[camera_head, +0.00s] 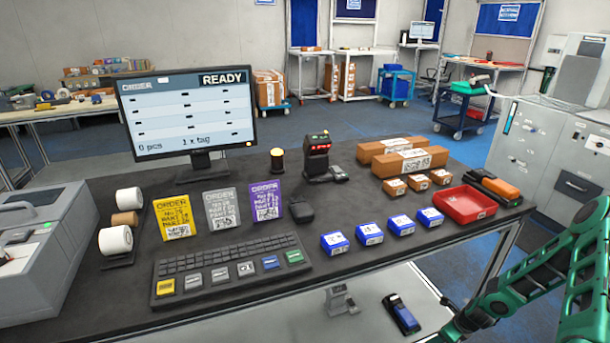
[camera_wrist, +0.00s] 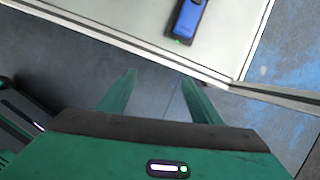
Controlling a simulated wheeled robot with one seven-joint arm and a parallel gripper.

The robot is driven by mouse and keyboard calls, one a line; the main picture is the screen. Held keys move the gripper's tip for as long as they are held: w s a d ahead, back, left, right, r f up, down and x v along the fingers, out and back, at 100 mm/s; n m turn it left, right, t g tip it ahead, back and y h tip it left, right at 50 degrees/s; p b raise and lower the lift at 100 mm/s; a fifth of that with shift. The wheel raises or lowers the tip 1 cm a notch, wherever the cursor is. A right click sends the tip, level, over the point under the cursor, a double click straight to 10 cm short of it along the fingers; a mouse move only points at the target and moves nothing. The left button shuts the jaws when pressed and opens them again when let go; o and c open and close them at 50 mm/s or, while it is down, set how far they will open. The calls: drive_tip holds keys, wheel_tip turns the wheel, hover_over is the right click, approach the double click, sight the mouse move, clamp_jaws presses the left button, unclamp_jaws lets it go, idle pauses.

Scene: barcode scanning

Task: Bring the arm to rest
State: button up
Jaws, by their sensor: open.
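My green arm shows at the lower right of the head view, beside the right end of the dark table (camera_head: 330,215). My gripper (camera_wrist: 158,88) shows in the wrist view with its two green fingers apart and nothing between them. It is over grey floor, near the edge of a pale lower shelf (camera_head: 300,315). A blue and black handheld device (camera_head: 401,314) lies on that shelf and also shows in the wrist view (camera_wrist: 187,18), beyond the fingertips and apart from them.
On the table stand a monitor (camera_head: 188,115) reading READY, a keyboard (camera_head: 228,270), several blue boxes (camera_head: 366,235), a red tray (camera_head: 464,205), cartons (camera_head: 405,160) and a black scanner stand (camera_head: 317,160). A grey cabinet (camera_head: 545,150) stands at the right. Blue floor lies behind.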

drive_tip(key=s+d+r+n+g+h, duration=0.1)
drive_tip(key=s+r+n, duration=0.25)
drive_tip(key=r, duration=0.85)
drive_tip(key=s+d+r+n+g+h, duration=0.15)
drive_tip(key=r+n, duration=0.35)
drive_tip(key=r, duration=0.7)
drive_tip(key=s+d+r+n+g, duration=0.1)
drive_tip(key=s+d+r+n, duration=0.3)
drive_tip(key=r, duration=0.7)
drive_tip(key=s+a+r+n, duration=0.55)
drive_tip(key=s+r, duration=0.45)
drive_tip(key=r, duration=0.4)
drive_tip(key=s+a+r+n, duration=0.2)
drive_tip(key=s+a+r, duration=0.1)
drive_tip(key=s, duration=0.4)
drive_tip(key=s+a+r+n+y, duration=0.1)
drive_tip(key=s+a+r+n, duration=0.2)
drive_tip(key=s+a, duration=0.2)
drive_tip(key=shift+s, duration=0.85)
drive_tip(key=shift+r, duration=0.1)
drive_tip(key=shift+w+f, duration=0.25)
drive_tip(key=shift+w, duration=0.35)
